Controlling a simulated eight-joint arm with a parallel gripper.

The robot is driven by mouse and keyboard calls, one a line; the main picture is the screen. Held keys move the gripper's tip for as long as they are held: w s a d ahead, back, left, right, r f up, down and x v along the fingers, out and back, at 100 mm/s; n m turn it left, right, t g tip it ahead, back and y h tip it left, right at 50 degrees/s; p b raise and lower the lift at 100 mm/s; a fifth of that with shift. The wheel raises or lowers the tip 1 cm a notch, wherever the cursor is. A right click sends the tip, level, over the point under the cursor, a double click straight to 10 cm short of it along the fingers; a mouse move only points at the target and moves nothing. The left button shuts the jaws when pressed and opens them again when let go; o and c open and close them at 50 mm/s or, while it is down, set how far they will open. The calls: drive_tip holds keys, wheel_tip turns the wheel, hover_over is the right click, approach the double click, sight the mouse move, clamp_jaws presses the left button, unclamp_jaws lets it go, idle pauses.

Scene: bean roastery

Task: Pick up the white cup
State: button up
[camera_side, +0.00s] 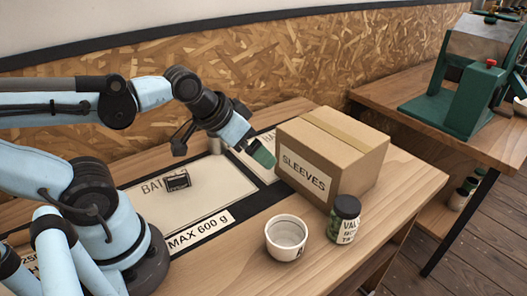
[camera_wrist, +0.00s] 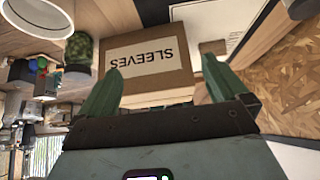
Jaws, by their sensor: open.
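The white cup (camera_side: 287,238) stands upright and looks empty on the wooden table, in front of the box in the side view. It also shows cut off at the top left corner of the wrist view (camera_wrist: 38,18). My gripper (camera_side: 262,157) is above the table, close to the left face of the box and up and left of the cup. In the wrist view my gripper (camera_wrist: 158,85) has its two green fingers spread wide with nothing held between them. The box lies beyond the fingers there.
A cardboard box (camera_side: 345,165) labelled SLEEVES stands behind the cup. A dark-lidded jar (camera_side: 344,220) stands just right of the cup. A pale panel (camera_side: 140,200) with a small black object (camera_side: 177,180) lies to the left. A green machine (camera_side: 462,100) stands on another table.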

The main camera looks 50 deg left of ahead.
drive_tip(key=d+n+g, duration=0.2)
drive_tip(key=d+g, duration=0.2)
drive_tip(key=d, duration=0.4)
drive_tip(key=n+g, duration=0.2)
drive_tip(key=g, duration=0.1)
hover_over(286, 238)
drive_tip(key=s+d, duration=0.1)
drive_tip(key=s, duration=0.1)
drive_tip(key=f, duration=0.1)
drive_tip(key=shift+w+d+f, duration=0.1)
drive_tip(key=shift+f, duration=1.6)
drive_tip(key=shift+w+d+f, duration=0.1)
drive_tip(key=shift+f, duration=1.6)
drive_tip(key=shift+s+d+f, duration=0.1)
drive_tip(key=shift+f, duration=1.2)
drive_tip(key=shift+d+f, duration=0.1)
drive_tip(key=shift+f, duration=1.2)
drive_tip(key=shift+c, duration=0.5)
drive_tip(key=c, duration=0.9)
drive_tip(key=shift+r, duration=0.15)
